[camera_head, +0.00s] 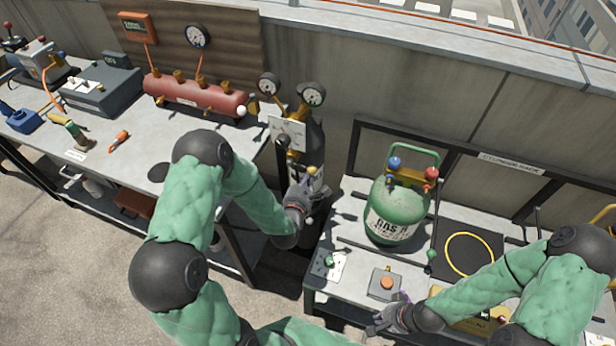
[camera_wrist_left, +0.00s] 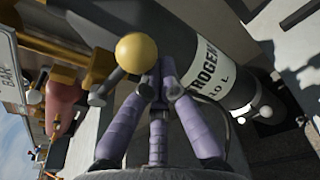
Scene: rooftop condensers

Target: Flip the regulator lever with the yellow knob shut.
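The yellow knob (camera_wrist_left: 137,53) is large in the left wrist view, on a short grey lever slanting down to the left. In the head view, the regulator's white plate (camera_head: 287,133) and gauges sit above the dark nitrogen cylinder. My left gripper (camera_head: 312,182) is at the regulator's lower front. In the left wrist view its purple fingers (camera_wrist_left: 156,82) converge, shut, with their tips just below and right of the knob. I cannot tell whether they touch it. My right gripper (camera_head: 379,319) is low over the right bench's front edge; its finger state is unclear.
The nitrogen cylinder (camera_wrist_left: 213,72) stands in the gap between the benches. A green gas tank (camera_head: 394,213) and an orange-button box (camera_head: 386,284) are on the right bench. A red manifold (camera_head: 190,96) is on the left bench. My left arm hides part of that bench.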

